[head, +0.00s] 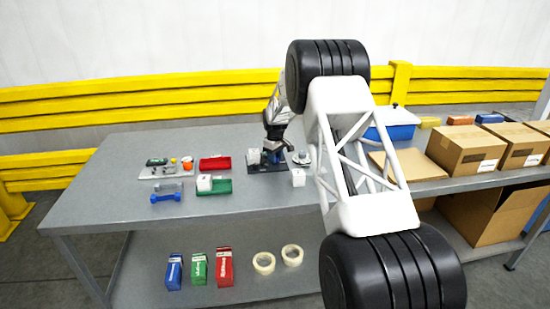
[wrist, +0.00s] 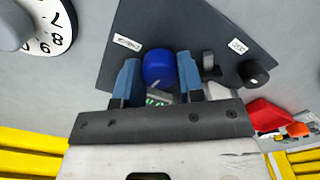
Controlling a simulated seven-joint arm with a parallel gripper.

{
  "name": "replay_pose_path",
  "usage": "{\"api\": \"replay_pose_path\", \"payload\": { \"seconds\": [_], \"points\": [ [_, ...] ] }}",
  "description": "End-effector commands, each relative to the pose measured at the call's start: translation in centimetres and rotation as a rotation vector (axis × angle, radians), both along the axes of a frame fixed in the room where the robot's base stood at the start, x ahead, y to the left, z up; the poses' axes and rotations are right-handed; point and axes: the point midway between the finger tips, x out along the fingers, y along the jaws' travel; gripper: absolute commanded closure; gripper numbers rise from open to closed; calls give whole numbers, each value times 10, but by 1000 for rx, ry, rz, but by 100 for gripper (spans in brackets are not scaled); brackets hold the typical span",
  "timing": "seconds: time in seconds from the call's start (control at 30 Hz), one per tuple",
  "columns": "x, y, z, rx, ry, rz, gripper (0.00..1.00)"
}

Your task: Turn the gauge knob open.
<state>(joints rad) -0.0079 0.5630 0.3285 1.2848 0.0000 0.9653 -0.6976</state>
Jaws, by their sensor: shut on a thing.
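My gripper (wrist: 160,80) has its two blue fingers on either side of a round blue knob (wrist: 160,64), shut on it. The knob has a white line on its lower part. It sits on a dark panel (wrist: 215,35) that lies on the table. A black knob (wrist: 254,73) and a small grey upright part (wrist: 208,62) are to its right on the same panel. Two small white labels are on the panel, too small to read surely. In the head view my arm reaches down to the panel (head: 282,167), and the knob is hard to make out there.
A white numbered dial (wrist: 52,30) stands left of the panel in the wrist view. On the grey table (head: 110,195) are a red tray (head: 215,163), a green tray (head: 222,187), a white cube (head: 298,177) and cardboard boxes (head: 465,150). The table's left front is clear.

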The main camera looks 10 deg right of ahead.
Motion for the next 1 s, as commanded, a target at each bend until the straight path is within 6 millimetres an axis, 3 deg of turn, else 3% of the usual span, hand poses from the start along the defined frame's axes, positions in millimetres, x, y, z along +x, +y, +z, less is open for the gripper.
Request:
{"api": "replay_pose_path", "payload": {
  "seconds": [0.67,0.7,0.8,0.87,1.0],
  "points": [
    [0,0,0,0,0,96,88],
    [0,0,1,0,0,96,63],
    [0,0,1,0,0,96,48],
    [0,0,0,0,0,96,39],
    [0,0,0,0,0,95,39]
  ]
}}
